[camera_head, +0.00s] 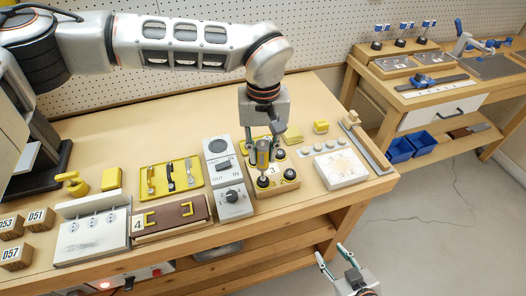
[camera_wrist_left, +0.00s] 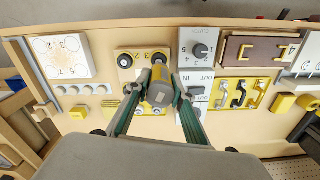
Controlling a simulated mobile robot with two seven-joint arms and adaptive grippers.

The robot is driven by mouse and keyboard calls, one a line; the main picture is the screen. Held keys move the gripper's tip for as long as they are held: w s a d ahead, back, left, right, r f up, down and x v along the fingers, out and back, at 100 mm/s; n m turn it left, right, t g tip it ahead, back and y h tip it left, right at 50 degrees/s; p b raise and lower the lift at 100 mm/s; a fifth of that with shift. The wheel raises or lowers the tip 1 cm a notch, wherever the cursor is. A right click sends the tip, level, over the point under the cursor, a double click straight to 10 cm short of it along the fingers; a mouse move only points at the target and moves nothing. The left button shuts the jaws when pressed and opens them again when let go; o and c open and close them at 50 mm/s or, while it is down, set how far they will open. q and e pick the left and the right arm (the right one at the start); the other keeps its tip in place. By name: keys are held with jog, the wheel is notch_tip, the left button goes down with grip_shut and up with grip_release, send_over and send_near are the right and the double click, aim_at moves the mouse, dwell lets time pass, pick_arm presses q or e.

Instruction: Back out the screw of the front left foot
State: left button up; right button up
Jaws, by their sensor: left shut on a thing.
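A block (camera_head: 277,187) on the bench carries black round feet with pale screw centres and a "3" label. The front left foot (camera_head: 263,182) is at its near left corner and also shows in the left wrist view (camera_wrist_left: 159,58). My left gripper (camera_head: 262,142) is above the block, shut on a grey and yellow screwdriver (camera_wrist_left: 160,88). The screwdriver points down, with its lower end over or at the front left foot; contact is unclear. The front right foot (camera_head: 290,174) is beside it. My right gripper (camera_head: 337,259) is open and empty, low beyond the bench's front edge.
A grey switch box with a dial (camera_head: 232,196) stands close left of the block. A white panel (camera_head: 342,169) lies to its right. A yellow tray with handles (camera_head: 171,178) and a brown board (camera_head: 171,215) lie further left. Small yellow blocks (camera_head: 320,127) sit behind.

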aim_at(263, 144)
pick_arm(q)
jog(key=shift+r+p, duration=1.45)
jog(key=shift+r, duration=0.95)
